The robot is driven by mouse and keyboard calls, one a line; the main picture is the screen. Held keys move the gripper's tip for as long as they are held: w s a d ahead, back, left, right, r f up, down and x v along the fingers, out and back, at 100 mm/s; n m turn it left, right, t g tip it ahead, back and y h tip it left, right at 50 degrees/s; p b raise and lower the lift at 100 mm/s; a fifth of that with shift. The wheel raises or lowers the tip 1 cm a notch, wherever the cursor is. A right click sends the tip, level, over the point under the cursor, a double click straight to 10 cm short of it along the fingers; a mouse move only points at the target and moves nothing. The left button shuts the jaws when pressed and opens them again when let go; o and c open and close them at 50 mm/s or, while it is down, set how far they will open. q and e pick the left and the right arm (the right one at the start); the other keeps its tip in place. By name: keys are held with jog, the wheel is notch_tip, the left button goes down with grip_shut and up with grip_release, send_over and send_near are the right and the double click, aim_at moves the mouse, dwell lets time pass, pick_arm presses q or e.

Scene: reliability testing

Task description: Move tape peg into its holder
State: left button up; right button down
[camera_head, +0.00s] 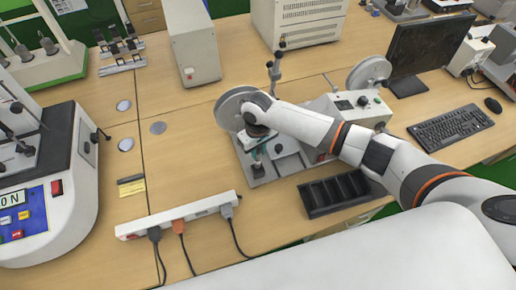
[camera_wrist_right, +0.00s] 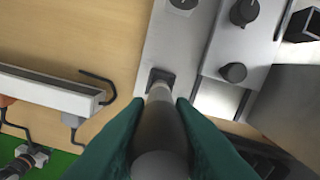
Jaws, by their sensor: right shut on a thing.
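My right gripper (camera_head: 257,143) reaches over the tape machine (camera_head: 290,165) on the bench, with the wrist above the machine's left end. In the right wrist view, its green fingers (camera_wrist_right: 163,108) are shut on a grey cylindrical tape peg (camera_wrist_right: 158,135). The peg's far end lines up with a black square holder (camera_wrist_right: 161,76) on the machine's light base plate. I cannot tell whether the peg's end is inside the holder or just above it. In the head view, the arm and gripper hide most of the peg. My left gripper is not in view.
A white power strip (camera_head: 180,215) with cables lies in front left of the machine. A black compartment tray (camera_head: 335,194) sits in front. A disc wheel (camera_head: 230,108) stands close behind the gripper. A keyboard (camera_head: 450,125) is at right. The bench left of the machine is mostly clear.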

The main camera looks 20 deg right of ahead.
aim_at(258, 157)
jog(key=shift+f, duration=0.15)
jog(key=shift+f+b, duration=0.3)
jog(key=shift+f, duration=0.45)
jog(key=shift+f, duration=0.1)
jog(key=shift+f, duration=0.7)
jog(key=shift+f, duration=0.3)
dwell(0.3)
jog(key=c, duration=0.6)
grip_release()
